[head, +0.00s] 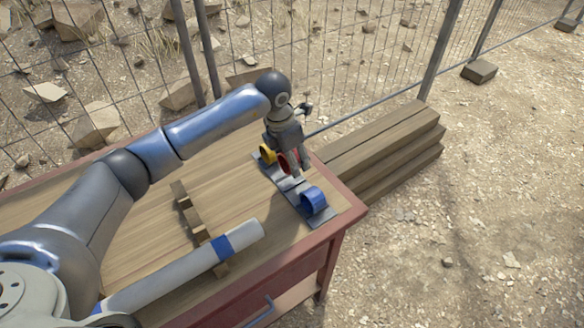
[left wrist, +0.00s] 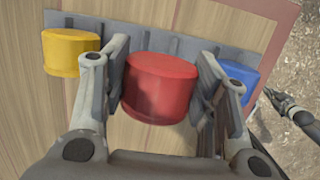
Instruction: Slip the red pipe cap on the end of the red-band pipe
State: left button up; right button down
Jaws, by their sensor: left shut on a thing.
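The red pipe cap (left wrist: 160,88) sits between the two fingers of my left gripper (left wrist: 163,95) in the left wrist view, and the gripper is shut on it. In the head view my left gripper (head: 294,168) is over the grey cap strip at the table's far right, with part of the red cap (head: 285,162) showing behind it. I cannot tell whether the cap is lifted off the strip. The only pipe I see is pale grey with a blue band (head: 252,231); no red-band pipe shows.
The yellow cap (head: 267,154) and blue cap (head: 313,202) stand on the grey strip (head: 322,219) on either side of the red one. Stacked timber (head: 385,150) and a wire fence stand behind the table.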

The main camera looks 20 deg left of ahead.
pick_arm(q)
jog(key=shift+r+p, duration=0.5)
jog(key=shift+r, duration=0.8)
